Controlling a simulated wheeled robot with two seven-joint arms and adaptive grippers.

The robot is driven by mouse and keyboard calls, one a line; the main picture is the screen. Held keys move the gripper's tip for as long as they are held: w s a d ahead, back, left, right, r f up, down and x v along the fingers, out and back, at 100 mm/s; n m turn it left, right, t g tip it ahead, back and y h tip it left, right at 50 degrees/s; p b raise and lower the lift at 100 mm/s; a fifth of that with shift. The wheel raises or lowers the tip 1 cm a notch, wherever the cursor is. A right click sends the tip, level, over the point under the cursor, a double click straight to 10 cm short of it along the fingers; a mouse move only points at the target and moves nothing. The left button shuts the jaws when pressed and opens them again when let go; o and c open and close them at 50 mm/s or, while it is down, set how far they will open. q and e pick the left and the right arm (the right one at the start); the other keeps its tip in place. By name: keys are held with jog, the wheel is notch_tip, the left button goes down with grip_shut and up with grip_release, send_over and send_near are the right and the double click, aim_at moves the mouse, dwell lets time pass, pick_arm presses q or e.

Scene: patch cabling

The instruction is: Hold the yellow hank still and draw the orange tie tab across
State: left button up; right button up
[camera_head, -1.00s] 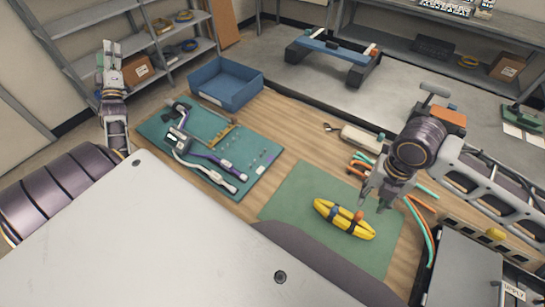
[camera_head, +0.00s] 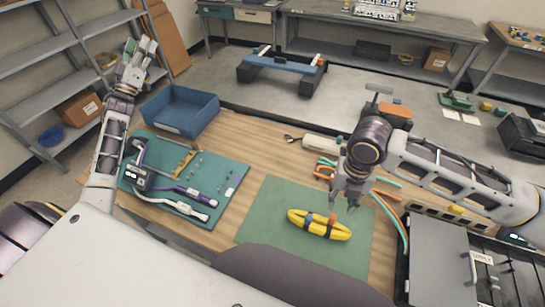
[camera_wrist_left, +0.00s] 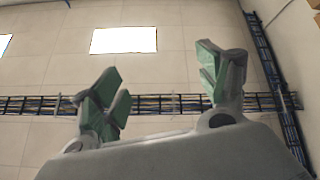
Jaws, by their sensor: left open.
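The yellow hank (camera_head: 306,225) lies on the green mat (camera_head: 268,208), bound with dark bands. The small orange tie tab (camera_head: 332,219) stands up near its right half. My right gripper (camera_head: 343,206) points down just behind the hank's right end, with its fingertips apart and nothing visible between them. I cannot tell whether a finger touches the tab. My left gripper (camera_head: 138,50) is raised at the left, far from the hank, pointing up. In the left wrist view its green-padded fingers (camera_wrist_left: 165,92) are wide open and empty, facing the ceiling.
A blue bin (camera_head: 181,111) stands at the back left of the table. A teal board (camera_head: 226,172) with cables and tools lies left of the mat. Orange and teal cables (camera_head: 392,205) lie right of it. The mat left of the hank is clear.

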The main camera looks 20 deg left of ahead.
pick_arm(q)
jog(key=w+d+f+m+g+h, duration=0.1)
jog(key=w+d+m+g+h, duration=0.3)
jog(key=d, duration=0.6)
jog(key=w+d+f+m+g+h, duration=0.1)
jog(key=w+d+m+g+h, duration=0.1)
jog(key=d+m+h, duration=0.6)
jog(key=w+d+f+m+g+h, duration=0.1)
jog(key=w+d+g+h, duration=0.15)
jog(key=d, duration=1.05)
jog(key=s+d+f+m+g+h, duration=0.25)
jog(key=d+f+g, duration=0.25)
jog(key=d, duration=0.4)
jog(key=s+d+f+m+g, duration=0.5)
jog(key=s+d+f+g, duration=0.25)
jog(key=d+f, duration=0.45)
jog(key=s+f+g+y, duration=0.1)
jog(key=s+f, duration=0.3)
jog(key=s, duration=0.1)
jog(key=s+d+f+m+g+y, duration=0.1)
jog(key=s+f+g, duration=0.1)
jog(key=s+f, duration=0.3)
jog(key=s+f+g, duration=0.1)
jog(key=s+f, duration=0.3)
jog(key=s, duration=0.1)
jog(key=shift+s+d+f+y, duration=0.2)
jog(key=shift+s+f+y, duration=0.15)
jog(key=shift+f+y, duration=0.05)
jog(key=shift+d, duration=0.2)
